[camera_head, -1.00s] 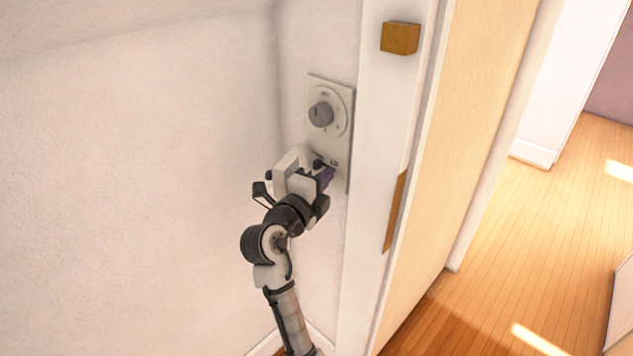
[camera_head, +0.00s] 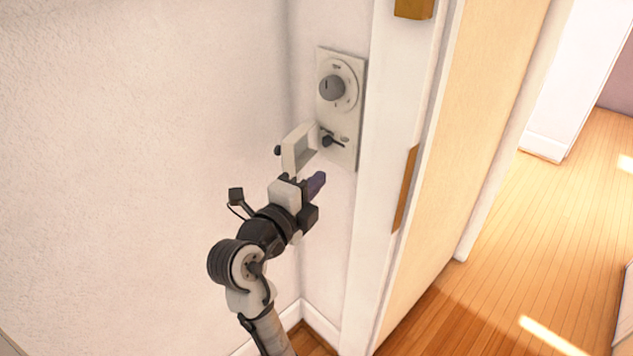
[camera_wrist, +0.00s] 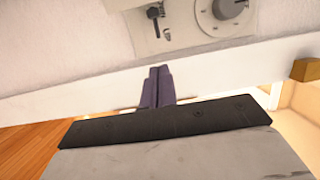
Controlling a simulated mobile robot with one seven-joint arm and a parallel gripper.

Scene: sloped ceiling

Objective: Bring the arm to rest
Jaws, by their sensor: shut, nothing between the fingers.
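My gripper (camera_head: 315,185) is shut and empty. Its dark purple fingers lie together in front of the wall, below and apart from a pale wall panel (camera_head: 352,119). In the wrist view the closed fingers (camera_wrist: 158,87) point toward the wall below the same panel (camera_wrist: 178,30). The panel carries a round grey knob (camera_head: 331,88) on a dial and a small dark lever (camera_head: 330,141) below it. A pale boxy cover (camera_head: 299,147) stands out from the panel's lower left side, just above my gripper.
A white door frame (camera_head: 393,120) stands right of the panel, with brass-coloured plates (camera_head: 405,188). A light wooden door (camera_head: 480,130) is beside it. Wooden floor (camera_head: 560,240) lies open at the right. A bare white wall (camera_head: 140,120) fills the left.

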